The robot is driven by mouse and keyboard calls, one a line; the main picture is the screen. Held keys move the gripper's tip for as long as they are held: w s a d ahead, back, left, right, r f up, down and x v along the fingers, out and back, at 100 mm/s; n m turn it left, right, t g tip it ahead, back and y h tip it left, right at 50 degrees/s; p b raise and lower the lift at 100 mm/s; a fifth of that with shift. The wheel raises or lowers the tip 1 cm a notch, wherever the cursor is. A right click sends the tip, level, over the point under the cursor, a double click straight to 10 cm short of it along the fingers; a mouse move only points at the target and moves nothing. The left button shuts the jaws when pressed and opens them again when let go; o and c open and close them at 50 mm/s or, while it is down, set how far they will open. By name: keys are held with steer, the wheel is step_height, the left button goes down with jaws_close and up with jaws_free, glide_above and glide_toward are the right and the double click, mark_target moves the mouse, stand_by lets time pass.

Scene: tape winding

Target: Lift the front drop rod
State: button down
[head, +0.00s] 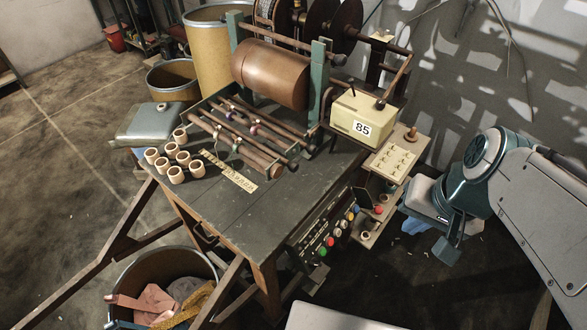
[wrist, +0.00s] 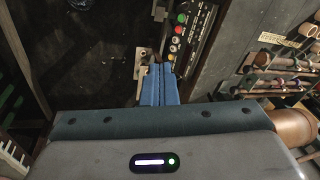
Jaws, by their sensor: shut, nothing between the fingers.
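Several brown rods lie side by side in a green frame on the bench, in front of a copper-coloured drum (head: 272,74). The front rod (head: 238,151) is the one nearest the bench's front edge; I cannot tell for certain whether it is the drop rod. The rods also show at the right of the wrist view, partly cut off. My gripper (head: 412,227) is shut and empty, off the bench's right side and well away from the rods. Its blue fingers (wrist: 158,86) lie together in the wrist view, near the button panel.
The bench (head: 240,212) has a ruler (head: 229,171) and several cream cups (head: 176,174) on top. A cream counter box marked 85 (head: 362,118) and a switch plate (head: 393,157) stand at its right. A button panel (head: 327,236) is on its side. The bench's front right is clear.

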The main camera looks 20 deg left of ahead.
steer(key=w+a+f+m+g+y+b, duration=0.35)
steer(key=a+f+m+y+b, duration=0.45)
steer(key=a+f+y+b, duration=0.55)
steer(key=w+a+f+m+t+y+b, duration=0.1)
steer(key=w+a+f+m+t+b, duration=0.15)
steer(key=w+f+m+t, duration=0.3)
steer(key=w+a+f+m+t+y+b, duration=0.1)
steer(key=w+f+m+t+b, duration=0.25)
steer(key=w+m, duration=0.4)
steer(key=shift+n+t+h, duration=0.25)
steer(key=shift+n+t, duration=0.1)
steer(key=shift+n, duration=0.05)
steer(key=x, duration=0.6)
steer(key=r+x, duration=0.1)
steer(key=x, duration=0.3)
steer(key=shift+w+d+b, duration=0.1)
steer(key=shift+w+b, duration=0.05)
steer(key=shift+b, duration=0.25)
steer(key=shift+r, duration=0.1)
